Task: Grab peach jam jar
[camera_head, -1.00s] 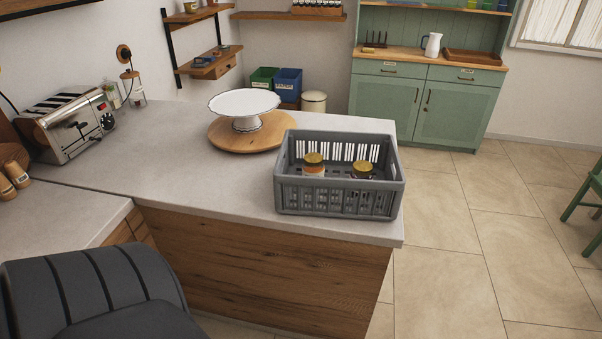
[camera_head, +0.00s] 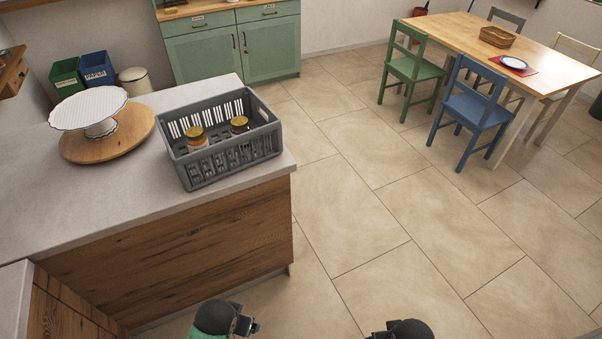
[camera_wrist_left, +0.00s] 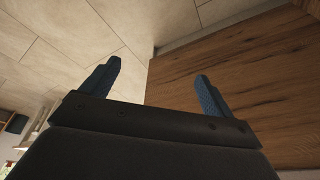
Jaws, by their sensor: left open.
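Two jars with gold lids stand in the grey crate (camera_head: 222,153) on the counter corner. The left jar (camera_head: 196,139) shows a pale label with some orange. The right jar (camera_head: 240,125) looks darker and is mostly hidden by the crate wall. The labels are too small to read, so I cannot tell which is peach jam. My left gripper (camera_wrist_left: 159,72) is open and empty in the left wrist view, its blue fingers apart before the wooden counter side and floor.
A white cake stand (camera_head: 90,110) on a round wooden board (camera_head: 143,128) stands left of the crate. The wooden counter side (camera_head: 190,250) faces me. Tiled floor (camera_head: 400,220) is open to the right. Blue and green chairs (camera_head: 470,110) and a table (camera_head: 490,42) stand far right.

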